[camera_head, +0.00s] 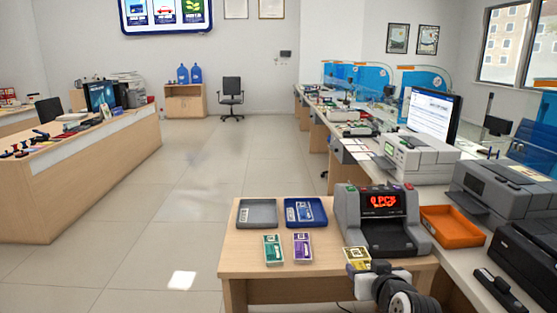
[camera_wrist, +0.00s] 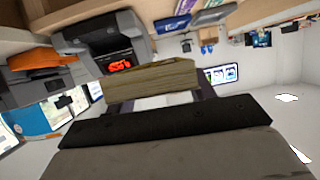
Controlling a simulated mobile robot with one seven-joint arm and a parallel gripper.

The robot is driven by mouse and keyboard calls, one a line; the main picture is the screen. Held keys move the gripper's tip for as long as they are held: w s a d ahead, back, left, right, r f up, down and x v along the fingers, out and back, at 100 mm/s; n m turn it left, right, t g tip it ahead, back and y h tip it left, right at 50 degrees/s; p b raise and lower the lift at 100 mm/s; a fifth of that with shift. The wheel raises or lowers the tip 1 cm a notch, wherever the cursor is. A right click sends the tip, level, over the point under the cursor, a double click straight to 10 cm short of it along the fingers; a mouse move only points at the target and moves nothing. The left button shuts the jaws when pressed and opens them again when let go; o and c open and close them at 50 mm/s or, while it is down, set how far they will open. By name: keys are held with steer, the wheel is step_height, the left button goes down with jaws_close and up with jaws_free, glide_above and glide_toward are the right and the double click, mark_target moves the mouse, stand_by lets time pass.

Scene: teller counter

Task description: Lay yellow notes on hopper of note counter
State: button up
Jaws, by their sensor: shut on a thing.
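The yellow notes (camera_head: 356,254) are a bundle at the near side of the counter desk, in front of the note counter. My gripper (camera_head: 362,267) is shut on them; they also show in the wrist view (camera_wrist: 152,77), beyond the dark finger (camera_wrist: 165,119). The grey note counter (camera_head: 349,217) has a red lit display reading 0 PCS. It also shows in the wrist view (camera_wrist: 104,34), turned over. The notes are apart from the machine in the wrist view. My wrist hides part of the desk, and the hopper is hard to make out.
Green notes (camera_head: 273,249) and purple notes (camera_head: 303,247) lie on the wooden desk (camera_head: 245,263). Behind them are a grey tray (camera_head: 257,213) and a blue tray (camera_head: 305,212) with something in it. An orange tray (camera_head: 453,228) and a grey printer (camera_head: 505,190) stand to the right.

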steer(key=w+a+f+m, duration=0.1)
steer(key=a+f, duration=0.3)
steer(key=f, duration=0.7)
steer(key=w+a+f, duration=0.2)
steer(key=a+f, duration=0.2)
steer(key=f, duration=0.8)
steer(key=s+a+f, duration=0.3)
steer(key=a+f, duration=0.3)
steer(key=f, duration=0.1)
steer(key=s+a+f+h, duration=0.1)
steer(key=s+a+f, duration=0.2)
steer(key=a+f, duration=0.3)
steer(key=shift+f, duration=0.6)
steer(key=shift+s+d, duration=0.1)
